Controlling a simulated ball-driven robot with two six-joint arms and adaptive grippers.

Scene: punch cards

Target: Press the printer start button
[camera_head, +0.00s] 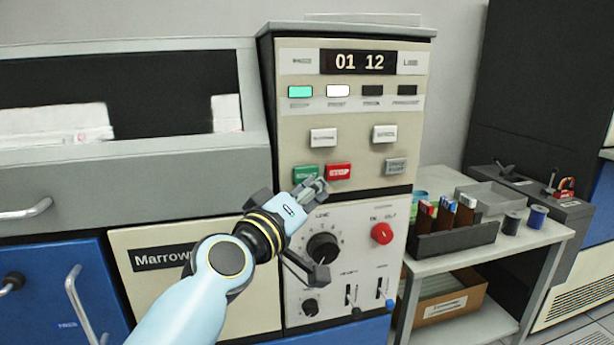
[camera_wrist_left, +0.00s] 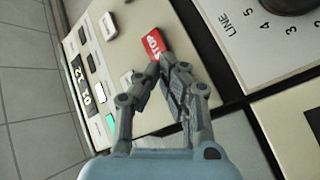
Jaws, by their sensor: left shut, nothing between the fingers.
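The green START button (camera_head: 305,174) is on the cream front panel of the printer cabinet, left of the red STOP button (camera_head: 338,172). My left gripper (camera_head: 316,185) is shut and empty, with its tips just below and in front of the START and STOP buttons. In the left wrist view, the closed fingertips (camera_wrist_left: 160,66) overlap the lower edge of the red STOP button (camera_wrist_left: 153,44). The green START button does not show there; the fingers cover that area. I cannot tell whether the fingertips touch the panel. My right gripper is not in view.
The panel has a display (camera_head: 358,63) reading 01 12, a lit green lamp (camera_head: 300,91), and several pale buttons. Below are a black LINE knob (camera_head: 323,247) and a red knob (camera_head: 382,233). A side table (camera_head: 530,232) holds a dark tray (camera_head: 452,243).

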